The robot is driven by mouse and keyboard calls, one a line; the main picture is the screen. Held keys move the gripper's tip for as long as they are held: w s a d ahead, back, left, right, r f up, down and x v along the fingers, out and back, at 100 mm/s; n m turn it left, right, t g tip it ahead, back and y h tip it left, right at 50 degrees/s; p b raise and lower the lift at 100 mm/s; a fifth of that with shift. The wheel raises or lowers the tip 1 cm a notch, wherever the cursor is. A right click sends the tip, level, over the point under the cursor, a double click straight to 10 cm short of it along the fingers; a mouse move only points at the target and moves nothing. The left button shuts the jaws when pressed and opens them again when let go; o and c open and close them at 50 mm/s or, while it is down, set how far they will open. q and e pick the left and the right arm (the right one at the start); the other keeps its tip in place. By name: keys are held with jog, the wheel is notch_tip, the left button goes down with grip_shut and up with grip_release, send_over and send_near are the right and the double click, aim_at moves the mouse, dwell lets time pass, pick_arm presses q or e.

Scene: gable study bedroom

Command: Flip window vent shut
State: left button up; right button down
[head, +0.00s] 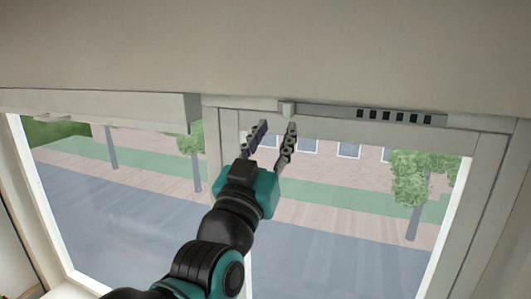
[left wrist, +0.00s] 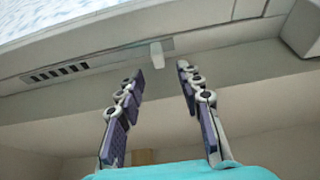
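The window vent (head: 405,118) is a grey strip along the top of the window frame, with a row of dark slots at its right part. A small pale tab (head: 288,109) stands out at the strip's left end. In the left wrist view the vent (left wrist: 95,64) runs across the upper part, and the tab (left wrist: 157,54) hangs between the fingertips' directions. My left gripper (head: 278,125) is open and empty, its fingers pointing up just below the tab. In the left wrist view the gripper (left wrist: 160,68) also shows open; whether it touches the tab is unclear. My right gripper is not seen.
A pale box-like casing (head: 100,106) juts out along the window top to the left. A ceiling or wall surface (head: 270,50) hangs close above the vent. The window post (head: 213,150) stands left of the gripper.

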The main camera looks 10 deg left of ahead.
pick_arm(q)
jog(key=v, duration=0.6)
jog(key=shift+d+r, duration=0.1)
jog(key=shift+d, duration=0.05)
